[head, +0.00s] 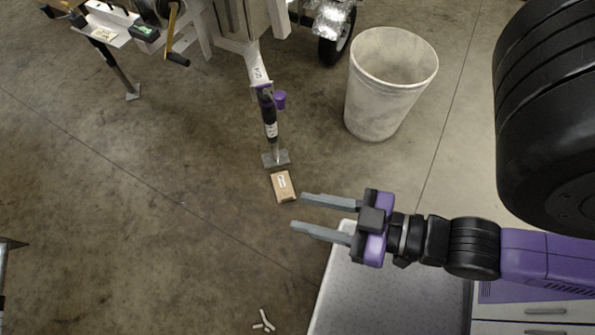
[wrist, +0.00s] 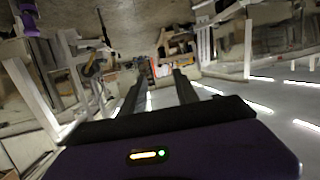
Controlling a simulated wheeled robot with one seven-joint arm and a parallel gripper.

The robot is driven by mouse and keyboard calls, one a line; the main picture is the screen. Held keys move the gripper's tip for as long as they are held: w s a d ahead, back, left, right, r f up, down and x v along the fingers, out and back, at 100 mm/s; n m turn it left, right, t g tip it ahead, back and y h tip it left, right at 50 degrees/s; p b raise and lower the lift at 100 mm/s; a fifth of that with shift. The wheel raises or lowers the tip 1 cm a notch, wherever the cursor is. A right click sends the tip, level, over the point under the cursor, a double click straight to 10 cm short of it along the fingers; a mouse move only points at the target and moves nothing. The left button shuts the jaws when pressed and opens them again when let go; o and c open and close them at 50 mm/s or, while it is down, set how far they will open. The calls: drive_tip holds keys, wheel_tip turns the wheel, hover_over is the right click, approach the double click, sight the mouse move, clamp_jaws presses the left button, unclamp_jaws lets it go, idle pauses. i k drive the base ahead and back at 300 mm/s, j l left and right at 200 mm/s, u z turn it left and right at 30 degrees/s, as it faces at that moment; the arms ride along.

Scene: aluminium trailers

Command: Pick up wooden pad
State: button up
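The wooden pad (head: 284,187) is a small tan block with a white label on its top. In the head view it lies on the concrete floor, just in front of the foot of a jack leg (head: 270,130). My gripper (head: 298,211) reaches in from the right, its two grey fingers apart with nothing between them. In the picture its fingertips are right and below the pad; the height between them cannot be told. The wrist view also shows the gripper (wrist: 157,78) with its fingers apart. I cannot make out the pad in the wrist view.
A pale bin (head: 385,95) stands on the floor at the upper right, near a trailer wheel (head: 336,40). A grey tray-like surface (head: 390,300) lies below my arm. Small white pieces (head: 264,321) lie at the bottom. The floor left of the pad is clear.

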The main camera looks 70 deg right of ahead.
sight(284, 191)
drive_tip(key=k+j+z, duration=0.25)
drive_tip(key=k+z, duration=0.15)
drive_tip(key=k, duration=0.45)
drive_tip(key=k+z, duration=0.45)
drive_tip(key=k, duration=0.35)
drive_tip(key=i+l, duration=0.15)
drive_tip(key=i, duration=0.4)
drive_tip(key=i+l, duration=0.15)
drive_tip(key=i, duration=0.35)
drive_tip(key=i+l, duration=0.15)
drive_tip(key=i, duration=0.4)
drive_tip(key=i+l, duration=0.15)
drive_tip(key=i, duration=0.4)
